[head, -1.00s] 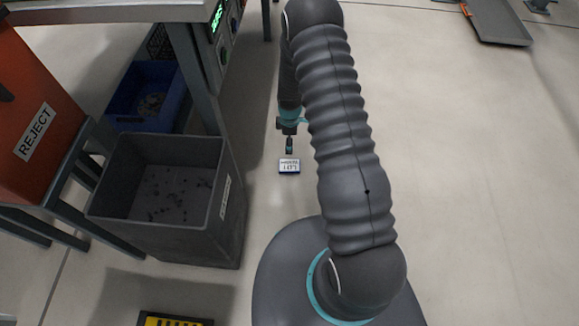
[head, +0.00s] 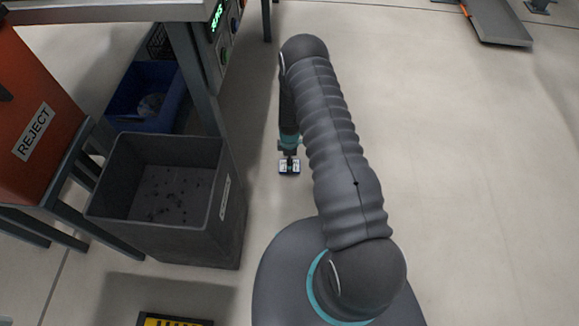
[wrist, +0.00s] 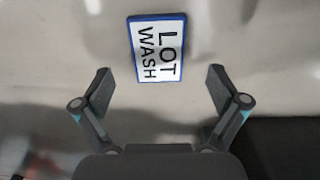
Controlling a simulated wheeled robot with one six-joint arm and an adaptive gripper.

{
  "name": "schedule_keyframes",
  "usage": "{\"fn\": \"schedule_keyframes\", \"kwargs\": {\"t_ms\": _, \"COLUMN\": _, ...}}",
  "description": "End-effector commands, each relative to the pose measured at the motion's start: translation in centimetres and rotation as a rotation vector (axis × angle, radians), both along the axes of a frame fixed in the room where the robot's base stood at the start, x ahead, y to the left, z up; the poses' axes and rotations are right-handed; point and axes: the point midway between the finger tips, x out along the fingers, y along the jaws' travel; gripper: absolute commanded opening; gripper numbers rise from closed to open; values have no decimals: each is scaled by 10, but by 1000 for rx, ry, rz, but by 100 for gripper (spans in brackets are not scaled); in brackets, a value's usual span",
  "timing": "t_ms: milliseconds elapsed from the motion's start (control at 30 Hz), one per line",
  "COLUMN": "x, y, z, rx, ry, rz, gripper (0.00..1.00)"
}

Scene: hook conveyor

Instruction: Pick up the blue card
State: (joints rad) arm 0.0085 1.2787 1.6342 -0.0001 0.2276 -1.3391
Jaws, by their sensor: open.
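The blue card (wrist: 157,48) has a blue rim and a white face reading "LOT WASH". It lies flat on the floor. In the wrist view it is near the top, beyond the fingertips and roughly between them sideways. My gripper (wrist: 160,82) is open with nothing between its fingers. In the head view my gripper (head: 289,159) hangs down over the card (head: 284,169) and hides its middle part. I cannot tell how far above the card the fingertips are.
A grey bin (head: 215,190) with small dark bits in it stands left of the card. A blue crate (head: 125,118) and an orange reject box (head: 50,100) are further left. A yellow-and-black object (head: 175,320) is at the bottom edge. The floor (head: 460,170) to the right is clear.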

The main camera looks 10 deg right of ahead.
Motion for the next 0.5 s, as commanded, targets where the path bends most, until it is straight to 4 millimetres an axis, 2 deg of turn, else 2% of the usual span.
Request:
{"fn": "schedule_keyframes", "kwargs": {"t_ms": 233, "x": 2, "y": 1, "z": -34, "rx": 0, "ry": 2, "rz": 0, "gripper": 97}}
{"fn": "schedule_keyframes", "kwargs": {"t_ms": 500, "x": 3, "y": 1, "z": -42, "rx": 0, "ry": 0, "rz": 0, "gripper": 97}}
